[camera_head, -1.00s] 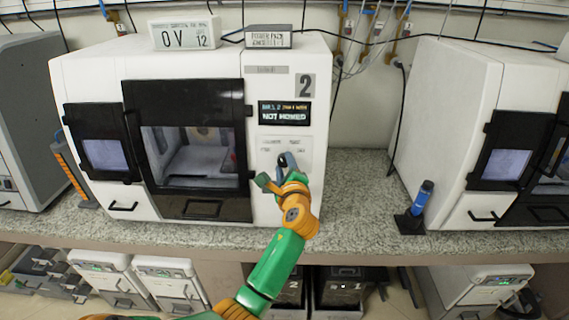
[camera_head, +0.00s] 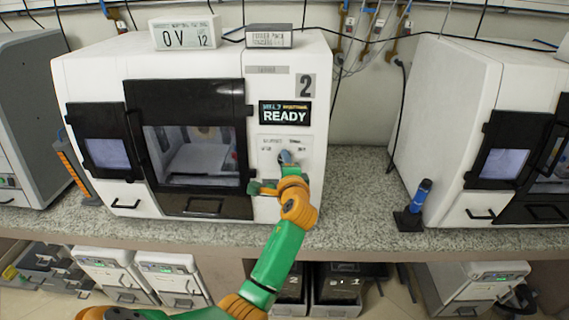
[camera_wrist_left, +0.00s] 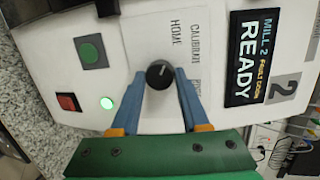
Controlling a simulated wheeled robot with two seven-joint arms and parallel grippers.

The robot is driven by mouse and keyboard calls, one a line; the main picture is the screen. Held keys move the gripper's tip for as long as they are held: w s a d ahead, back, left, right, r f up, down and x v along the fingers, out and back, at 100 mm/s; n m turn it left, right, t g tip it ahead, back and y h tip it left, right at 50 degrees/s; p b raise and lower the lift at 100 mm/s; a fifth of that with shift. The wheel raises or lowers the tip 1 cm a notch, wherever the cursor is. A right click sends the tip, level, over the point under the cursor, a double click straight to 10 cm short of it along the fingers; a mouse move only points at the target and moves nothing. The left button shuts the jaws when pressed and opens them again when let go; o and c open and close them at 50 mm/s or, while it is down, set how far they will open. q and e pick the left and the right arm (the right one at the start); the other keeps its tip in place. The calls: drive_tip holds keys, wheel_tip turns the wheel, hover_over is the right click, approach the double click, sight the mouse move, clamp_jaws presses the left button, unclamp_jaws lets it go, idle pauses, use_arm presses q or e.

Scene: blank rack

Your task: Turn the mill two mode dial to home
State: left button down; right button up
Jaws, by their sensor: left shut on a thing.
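The mill two (camera_head: 285,215) is the white machine with the number 2 label, in the middle of the head view. Its display (camera_head: 285,113) reads READY, also in the left wrist view (camera_wrist_left: 262,58). The black mode dial (camera_wrist_left: 160,74) sits on a white panel with printed words, HOME and CALIBRATE among them. A small white mark shows on the dial; the word it points to is not clear. My left gripper (camera_head: 287,158) is at the panel, its blue fingers shut on the dial from both sides. Its fingers also show in the left wrist view (camera_wrist_left: 164,88). My right gripper is out of view.
Beside the dial are a green button (camera_wrist_left: 90,51), a red button (camera_wrist_left: 67,102) and a lit green lamp (camera_wrist_left: 106,103). A blue and black handheld tool (camera_head: 421,196) stands on the counter at right. Another white machine (camera_head: 455,110) stands further right.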

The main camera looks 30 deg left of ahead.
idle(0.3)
use_arm(q)
drive_tip(key=shift+c, duration=2)
unclamp_jaws()
drive_tip(key=shift+w, duration=0.1)
drive_tip(key=b+v, duration=0.1)
drive_tip(key=v, duration=0.6)
